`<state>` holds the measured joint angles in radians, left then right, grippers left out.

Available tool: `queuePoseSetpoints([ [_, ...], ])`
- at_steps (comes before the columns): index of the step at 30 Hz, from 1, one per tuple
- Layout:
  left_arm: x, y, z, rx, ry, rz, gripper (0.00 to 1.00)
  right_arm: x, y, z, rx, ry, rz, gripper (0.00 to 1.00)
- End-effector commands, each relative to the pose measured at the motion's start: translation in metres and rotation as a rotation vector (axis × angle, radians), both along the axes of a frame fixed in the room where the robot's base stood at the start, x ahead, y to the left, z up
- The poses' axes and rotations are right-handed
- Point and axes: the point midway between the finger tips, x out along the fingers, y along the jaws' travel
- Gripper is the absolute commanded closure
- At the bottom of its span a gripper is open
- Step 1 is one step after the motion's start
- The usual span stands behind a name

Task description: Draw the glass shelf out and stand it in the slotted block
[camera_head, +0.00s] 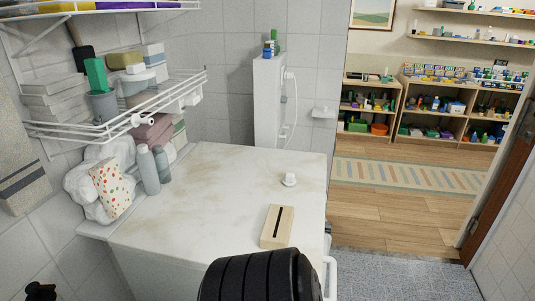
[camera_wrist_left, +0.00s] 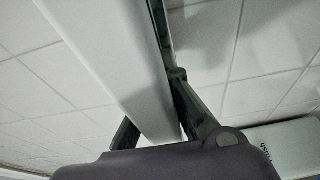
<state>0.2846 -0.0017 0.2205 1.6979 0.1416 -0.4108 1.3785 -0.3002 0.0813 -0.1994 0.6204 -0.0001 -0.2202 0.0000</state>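The slotted block (camera_head: 277,227) is a pale wooden block with a dark slot along its top. It lies on the near right part of the white marble-like counter (camera_head: 225,185), and its slot looks empty. I cannot make out the glass shelf for certain in the head view. In the left wrist view my left gripper (camera_wrist_left: 152,105) has its dark fingers apart. A long pale panel (camera_wrist_left: 112,50) runs down between them; I cannot tell whether they touch it. A thin dark-green strip (camera_wrist_left: 160,25) beside the panel is unclear. My right gripper is not in view.
A white knob-like piece (camera_head: 289,180) stands beyond the block. Bottles (camera_head: 149,171) and a spotted pack (camera_head: 110,188) crowd the counter's left. A wire rack (camera_head: 120,118) with boxes overhangs that side. The counter's middle is clear. My dark arm link covers the bottom centre.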

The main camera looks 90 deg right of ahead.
Motion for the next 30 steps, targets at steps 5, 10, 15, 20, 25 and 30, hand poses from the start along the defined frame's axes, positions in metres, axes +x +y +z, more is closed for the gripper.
queuePoseSetpoints([
  [5,-0.001,0.0,0.001,0.001,-0.001,0.0,1.0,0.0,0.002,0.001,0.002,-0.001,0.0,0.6],
  [10,-0.008,0.001,0.001,0.001,0.001,0.0,1.0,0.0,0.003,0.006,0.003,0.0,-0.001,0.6],
  [15,-0.016,0.002,0.001,0.001,0.0,0.0,1.0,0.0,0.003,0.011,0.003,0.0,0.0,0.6],
  [20,-0.024,0.003,0.002,0.001,-0.001,0.0,1.0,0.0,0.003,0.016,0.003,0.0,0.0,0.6],
  [25,-0.032,0.004,0.0,0.002,0.001,0.0,1.0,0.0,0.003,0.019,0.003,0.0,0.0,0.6],
  [30,-0.038,0.005,0.001,0.001,0.0,0.0,1.0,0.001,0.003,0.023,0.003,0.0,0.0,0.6],
])
